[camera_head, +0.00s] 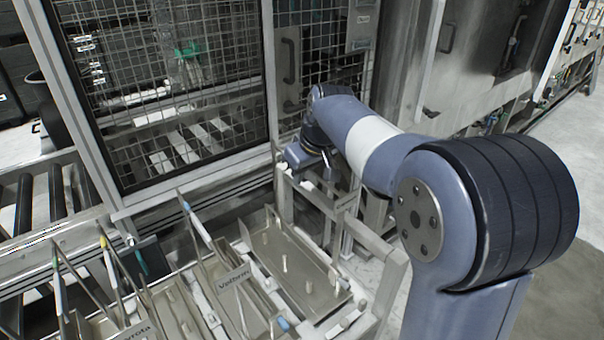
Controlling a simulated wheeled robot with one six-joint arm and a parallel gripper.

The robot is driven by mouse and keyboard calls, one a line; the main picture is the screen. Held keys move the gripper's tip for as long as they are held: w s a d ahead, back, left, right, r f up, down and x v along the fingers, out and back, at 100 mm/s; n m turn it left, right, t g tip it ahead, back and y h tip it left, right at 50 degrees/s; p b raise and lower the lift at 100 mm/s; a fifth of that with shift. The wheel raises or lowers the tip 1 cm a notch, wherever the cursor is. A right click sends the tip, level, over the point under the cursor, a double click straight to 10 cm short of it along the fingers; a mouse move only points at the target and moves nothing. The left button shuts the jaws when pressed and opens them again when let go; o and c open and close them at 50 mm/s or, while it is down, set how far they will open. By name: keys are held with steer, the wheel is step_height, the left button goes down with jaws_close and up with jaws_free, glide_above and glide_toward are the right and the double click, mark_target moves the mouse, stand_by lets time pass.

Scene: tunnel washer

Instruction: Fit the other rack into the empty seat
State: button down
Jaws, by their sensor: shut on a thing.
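My gripper (300,158) is at the end of my arm, low in front of the mesh guard and above a metal frame (318,198). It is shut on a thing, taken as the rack. The fingers and most of what they hold are hidden or too small to make out. An empty tray-like seat (300,270) with short upright pegs lies below and left of my gripper, apart from it. Left of it are tilted metal plates with coloured-tipped rods.
A mesh guard (170,110) in a metal frame stands behind the seats. A roller conveyor (50,195) is at the left. Steel washer cabinets (470,60) line the right rear. Open floor (575,150) shows at the far right.

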steer(key=shift+f+b, duration=0.75)
steer(key=shift+f, duration=0.6)
stand_by(0.4)
steer(key=c, duration=1.5)
jaws_free()
steer(key=shift+o, duration=0.2)
steer(key=b+v, duration=0.1)
steer(key=v, duration=0.9)
steer(key=shift+s+d+r, duration=0.2)
steer(key=shift+r, duration=0.1)
steer(key=shift+f, duration=0.1)
steer(key=x, duration=1)
steer(key=shift+w+a+p, duration=0.2)
steer(key=shift+p, duration=0.2)
